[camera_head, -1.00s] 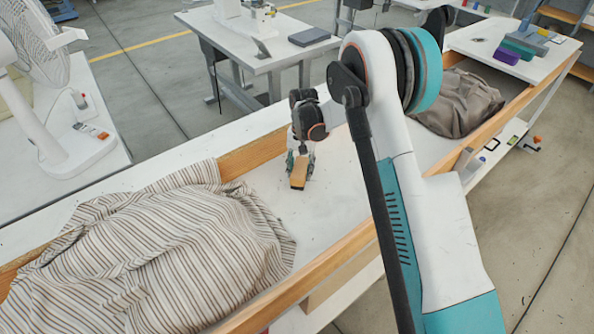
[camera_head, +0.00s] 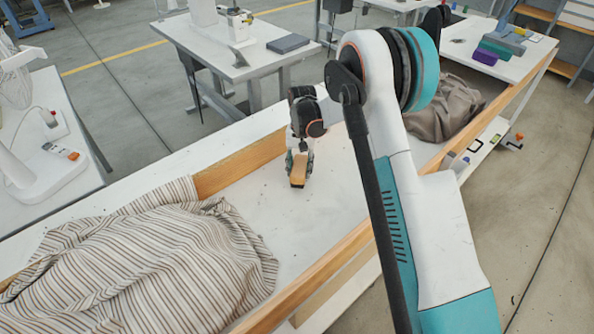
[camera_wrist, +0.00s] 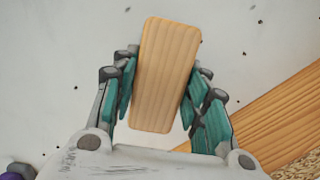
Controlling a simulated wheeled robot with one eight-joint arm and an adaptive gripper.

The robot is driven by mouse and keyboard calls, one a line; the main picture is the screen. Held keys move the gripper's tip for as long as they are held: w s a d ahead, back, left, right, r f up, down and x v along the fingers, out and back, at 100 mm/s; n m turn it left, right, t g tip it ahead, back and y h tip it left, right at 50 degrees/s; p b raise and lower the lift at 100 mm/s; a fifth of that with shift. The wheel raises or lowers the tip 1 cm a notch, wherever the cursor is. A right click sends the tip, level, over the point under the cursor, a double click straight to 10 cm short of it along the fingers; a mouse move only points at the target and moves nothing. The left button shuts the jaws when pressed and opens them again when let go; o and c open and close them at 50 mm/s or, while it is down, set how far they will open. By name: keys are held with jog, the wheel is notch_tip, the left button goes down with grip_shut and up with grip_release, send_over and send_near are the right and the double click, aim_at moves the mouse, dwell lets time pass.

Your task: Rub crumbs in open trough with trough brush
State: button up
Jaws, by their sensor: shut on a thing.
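My gripper (camera_head: 299,165) is shut on the trough brush (camera_head: 298,178), a wooden block, inside the open trough. In the wrist view the brush (camera_wrist: 165,75) sits between the teal finger pads of my gripper (camera_wrist: 163,95). Its bristles are hidden beneath the block. Crumbs, seen as small dark specks (camera_wrist: 244,53), lie on the pale trough floor around the brush. The trough floor (camera_head: 290,225) is white, with wooden side boards (camera_head: 240,165). I cannot tell whether the bristles touch the floor.
A striped cloth (camera_head: 150,255) fills the near left part of the trough. A grey-brown cloth (camera_head: 445,108) lies at the far right end. A white table with a machine (camera_head: 235,45) stands behind, and a fan base (camera_head: 45,170) at left.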

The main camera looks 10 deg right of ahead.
jog(key=shift+s+a+r, duration=0.15)
jog(key=shift+s+r, duration=0.05)
jog(key=shift+r, duration=0.9)
jog(key=shift+w+r+p, duration=0.1)
jog(key=shift+r+p, duration=0.45)
jog(key=shift+r, duration=0.15)
jog(key=shift+r+p, duration=0.9)
jog(key=shift+r, duration=0.95)
